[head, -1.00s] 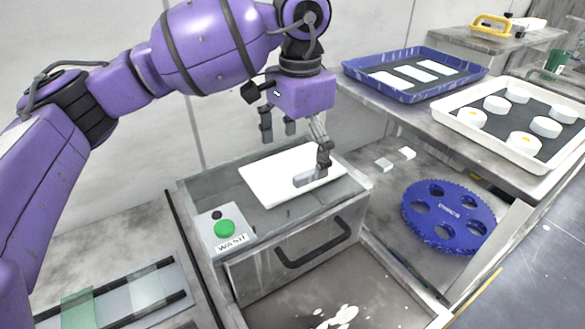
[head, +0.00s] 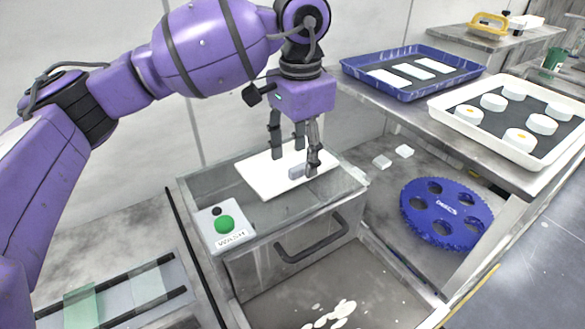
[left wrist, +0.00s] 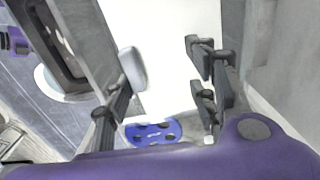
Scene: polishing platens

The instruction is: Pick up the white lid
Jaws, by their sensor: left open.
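The white lid (head: 262,180) lies flat on top of the wash box (head: 350,190) in the head view. A small grey block-like handle (head: 297,173) stands on it. My left gripper (head: 294,160) is open and points down, its fingers low over the lid around the handle area. In the left wrist view the lid (left wrist: 180,30) fills the middle between the fingers, and the handle (left wrist: 132,68) shows close to the left-hand finger. Whether a finger touches the handle or lid cannot be told.
A blue toothed disc (head: 440,232) lies to the right. A blue tray (head: 400,92) and a white tray with several white discs (head: 480,150) sit on the right bench.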

